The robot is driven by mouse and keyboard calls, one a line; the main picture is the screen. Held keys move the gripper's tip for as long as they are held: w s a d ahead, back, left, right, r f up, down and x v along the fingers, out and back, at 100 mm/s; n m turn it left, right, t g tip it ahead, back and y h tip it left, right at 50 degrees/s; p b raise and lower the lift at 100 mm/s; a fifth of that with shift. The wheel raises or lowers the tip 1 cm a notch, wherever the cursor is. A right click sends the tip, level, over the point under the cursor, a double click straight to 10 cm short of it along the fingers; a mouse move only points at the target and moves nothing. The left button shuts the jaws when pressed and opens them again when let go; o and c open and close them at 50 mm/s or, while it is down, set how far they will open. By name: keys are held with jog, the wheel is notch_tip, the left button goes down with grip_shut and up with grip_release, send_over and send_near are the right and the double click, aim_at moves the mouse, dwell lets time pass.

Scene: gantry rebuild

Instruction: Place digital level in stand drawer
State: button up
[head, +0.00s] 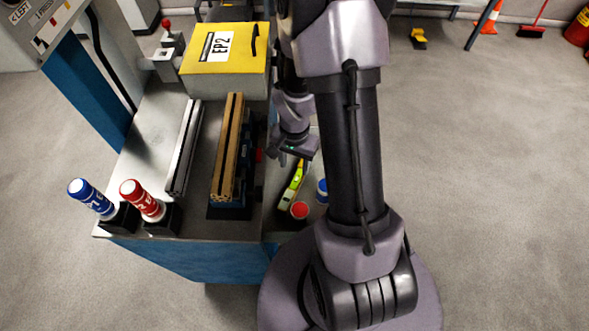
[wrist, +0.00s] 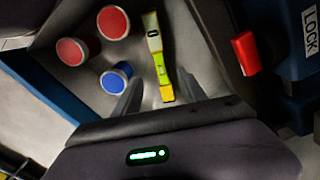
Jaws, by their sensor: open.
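My gripper (head: 300,160) is open and above the level's far end in the head view. The level is in a grey-floored, blue-walled space at the stand's right side. This looks like the open stand drawer (wrist: 40,88), but my arm hides part of it.
Red and blue capped cylinders (head: 300,210) stand close beside the level. A red block (wrist: 245,53) and a blue vise body marked LOCK (wrist: 300,40) are close on the right in the wrist view. The stand top holds rails and a yellow EP2 box (head: 225,50).

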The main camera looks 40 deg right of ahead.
jog(key=a+r+n+t, duration=0.1)
jog(key=a+r, duration=0.3)
jog(key=r, duration=0.5)
jog(key=a+r+n+t, duration=0.2)
jog(key=a+r, duration=0.1)
jog(key=r, duration=0.6)
jog(key=s+a+r+n+t+y, duration=0.2)
jog(key=s+a+r+n, duration=0.2)
jog(key=s+a+r, duration=0.5)
notch_tip(320, 180, up, 2)
jog(key=shift+s+a+r+t, duration=0.25)
jog(key=shift+s+a+t, duration=0.1)
jog(key=shift+a+t, duration=0.1)
